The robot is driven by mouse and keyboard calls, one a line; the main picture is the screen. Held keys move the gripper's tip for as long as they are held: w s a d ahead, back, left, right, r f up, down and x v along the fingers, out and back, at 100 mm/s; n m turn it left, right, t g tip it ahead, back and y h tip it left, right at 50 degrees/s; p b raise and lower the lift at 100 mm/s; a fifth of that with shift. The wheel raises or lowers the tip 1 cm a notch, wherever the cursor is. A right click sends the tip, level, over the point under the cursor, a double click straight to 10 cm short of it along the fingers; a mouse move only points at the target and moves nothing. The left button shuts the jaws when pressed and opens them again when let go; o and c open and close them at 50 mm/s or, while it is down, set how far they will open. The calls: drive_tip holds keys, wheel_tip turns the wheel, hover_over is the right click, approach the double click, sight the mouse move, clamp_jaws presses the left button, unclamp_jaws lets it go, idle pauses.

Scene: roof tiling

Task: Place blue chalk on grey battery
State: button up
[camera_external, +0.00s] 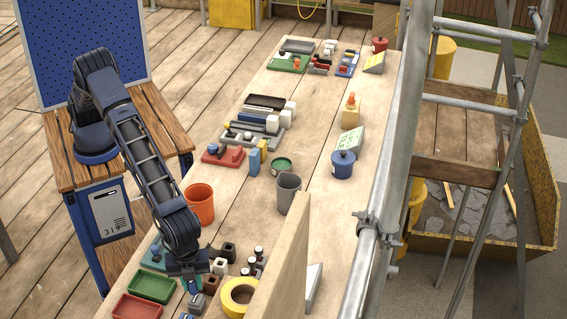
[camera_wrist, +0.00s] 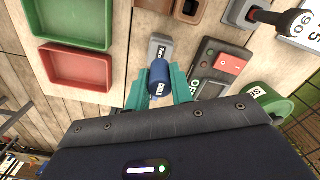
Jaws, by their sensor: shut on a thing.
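My gripper (camera_wrist: 158,92) has teal fingers shut on the blue chalk (camera_wrist: 160,78), a small dark blue cylinder with white lettering. In the wrist view a grey block with dark lettering (camera_wrist: 161,48), likely the grey battery, shows just beyond the chalk's end. The chalk overlaps its near edge in the picture; I cannot tell whether they touch.
Green tray (camera_wrist: 73,22) and red tray (camera_wrist: 75,67) lie left of the gripper. A dark box with a red switch (camera_wrist: 228,65) and a green roll (camera_wrist: 270,104) are close on the right. An orange cup (camera_external: 200,204) and yellow tape roll (camera_external: 238,297) stand nearby.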

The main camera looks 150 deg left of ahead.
drive_tip(key=shift+f, duration=1.3)
drive_tip(key=shift+f, duration=0.15)
drive_tip(key=o, duration=0.9)
drive_tip(key=shift+o, duration=0.2)
